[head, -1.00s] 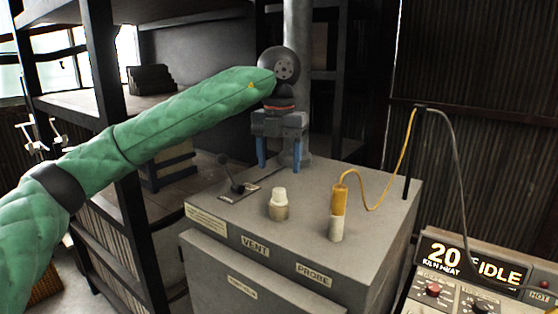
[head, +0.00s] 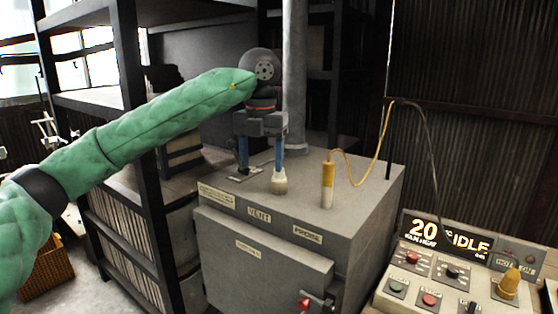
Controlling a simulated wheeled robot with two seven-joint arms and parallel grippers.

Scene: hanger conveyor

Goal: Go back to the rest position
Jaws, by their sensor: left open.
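My left gripper (head: 261,162) hangs fingers down over the top of the grey cabinet (head: 345,180), its two blue fingers apart with nothing between them. My green-sleeved left arm (head: 140,122) reaches in from the left. The right finger overlaps the top of the pale vent knob (head: 279,186) in the picture; I cannot tell whether they touch. The left finger partly hides the small black lever on its plate (head: 240,177). My right gripper is not in view.
A yellow-and-white probe (head: 328,187) stands on the cabinet, with a yellow cable curving to a thin post. A control panel (head: 440,268) reading "20" and "IDLE" is at lower right. Dark shelving (head: 128,80) stands at left, behind my arm. A pipe (head: 294,75) rises behind the gripper.

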